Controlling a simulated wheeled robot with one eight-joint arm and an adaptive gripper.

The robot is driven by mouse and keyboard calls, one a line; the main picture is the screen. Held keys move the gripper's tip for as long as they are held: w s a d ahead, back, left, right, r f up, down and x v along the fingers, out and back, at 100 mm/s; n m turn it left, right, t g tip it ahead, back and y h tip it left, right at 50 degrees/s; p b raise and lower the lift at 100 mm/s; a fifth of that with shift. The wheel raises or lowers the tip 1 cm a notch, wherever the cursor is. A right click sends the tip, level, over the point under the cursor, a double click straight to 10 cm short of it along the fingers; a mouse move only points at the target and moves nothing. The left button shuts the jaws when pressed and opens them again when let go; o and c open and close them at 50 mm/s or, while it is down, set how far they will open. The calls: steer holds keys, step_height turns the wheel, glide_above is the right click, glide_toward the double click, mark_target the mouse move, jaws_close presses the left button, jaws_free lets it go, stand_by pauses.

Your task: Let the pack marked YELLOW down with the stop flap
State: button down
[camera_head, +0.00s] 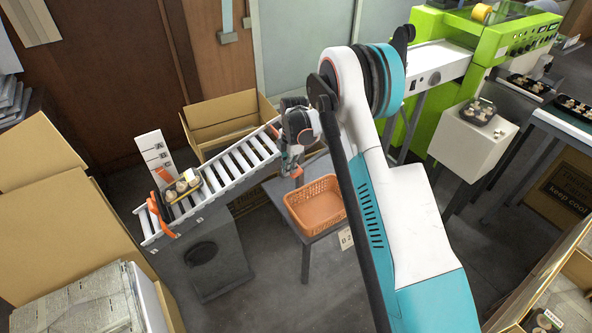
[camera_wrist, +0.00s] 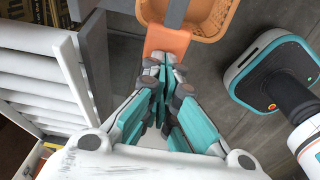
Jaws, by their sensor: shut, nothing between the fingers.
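A dark pack (camera_head: 197,183) of pale mushrooms with a yellow edge sits near the low left end of the sloping roller conveyor (camera_head: 228,166). An orange flap (camera_head: 157,219) stands at that end, close to the pack; I cannot tell whether they touch. My gripper (camera_head: 293,165) is beside the conveyor's upper right end, far from the pack. In the wrist view its fingers (camera_wrist: 164,72) are shut and empty, with tips against or just above an orange piece (camera_wrist: 168,40) on a grey bar (camera_wrist: 176,12). That orange piece also shows below the gripper in the head view (camera_head: 297,172).
An orange basket (camera_head: 318,207) stands on a grey table right of the conveyor. A white marked panel (camera_head: 153,150) rises behind the pack. Open cardboard boxes (camera_head: 222,112) stand behind and left. A green machine (camera_head: 492,40) and more mushroom packs (camera_head: 478,112) are at right.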

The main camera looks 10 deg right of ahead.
step_height(320, 180, up, 10)
steer(key=p, duration=0.3)
steer(key=shift+a+r, duration=0.2)
steer(key=shift+a, duration=0.25)
steer(key=shift+s, duration=0.1)
steer(key=s+d+r+m+t, duration=0.15)
steer(key=s+r+m, duration=0.35)
steer(key=s+r, duration=0.5)
steer(key=s+r+m+t, duration=0.2)
steer(key=s+r+m, duration=0.3)
steer(key=r, duration=0.8)
steer(key=s+d+r+m+t+h, duration=0.1)
steer(key=s+m+t, duration=0.3)
steer(key=s+m, duration=0.7)
steer(key=s+d+r, duration=0.1)
steer(key=s, duration=1.1)
steer(key=shift+s+m, duration=0.3)
